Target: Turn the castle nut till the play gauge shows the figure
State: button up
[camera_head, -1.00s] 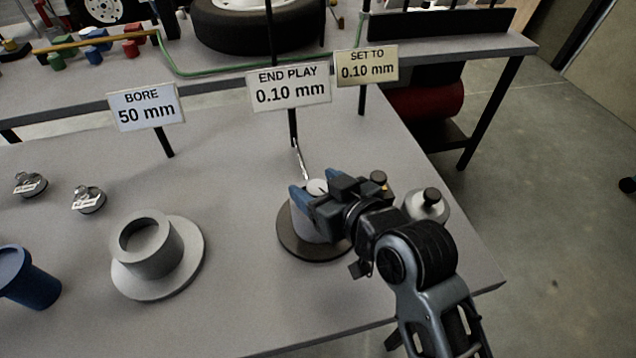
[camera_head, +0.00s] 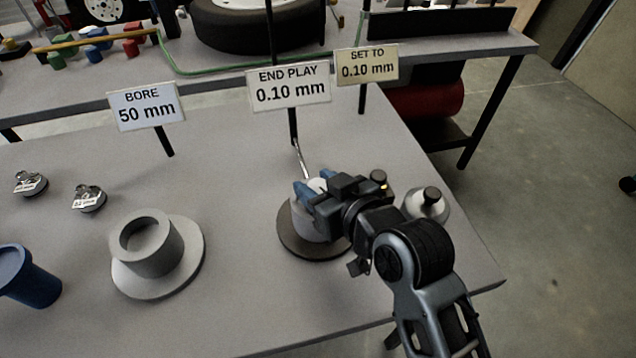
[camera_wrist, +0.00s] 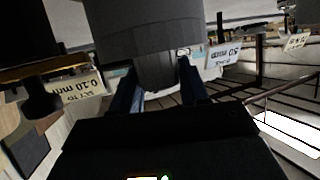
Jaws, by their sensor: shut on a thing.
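The play gauge sign (camera_head: 289,87) reads "END PLAY 0.10 mm". The target sign (camera_head: 367,67) behind it reads "SET TO 0.10 mm". My gripper (camera_head: 308,191) is at the top of a pale round hub (camera_head: 306,224) on a dark disc (camera_head: 291,243). In the wrist view my gripper's blue fingers (camera_wrist: 160,88) are shut on a grey round piece (camera_wrist: 158,72), which I take to be the castle nut. Its slots cannot be made out, and in the head view my gripper mostly hides it.
A round flask-like item with a black knob (camera_head: 430,203) stands close right of my wrist. A grey flanged hub (camera_head: 155,257), a blue cup (camera_head: 28,279) and two small labelled parts (camera_head: 88,198) lie to the left. The "BORE 50 mm" sign (camera_head: 146,107) stands behind them.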

jog(key=shift+r+m+p, duration=0.1)
jog(key=shift+m+p, duration=0.2)
jog(key=shift+p, duration=0.2)
jog(key=shift+m+t+h+p, duration=0.45)
jog(key=shift+m+t+h, duration=0.05)
jog(key=shift+h, duration=0.3)
jog(key=shift+m+t+h, duration=0.5)
jog(key=shift+m+h, duration=0.5)
jog(key=shift+h, duration=0.1)
jog(key=m+h+b, duration=0.2)
jog(key=h, duration=0.1)
jog(key=m+h+b, duration=0.1)
jog(key=m, duration=0.1)
jog(key=shift+a+f+t+h+b, duration=0.1)
jog(key=shift+f+t+h+b, duration=0.2)
jog(key=shift+b, duration=0.1)
jog(key=shift+r+m+g+h+b, duration=0.15)
jog(key=shift+m+g+h+b, duration=0.35)
jog(key=shift+m+h+b, duration=1.25)
jog(key=shift+m+h+p, duration=0.35)
jog(key=shift+h, duration=0.3)
jog(key=o, duration=1)
jog(key=shift+c, duration=0.2)
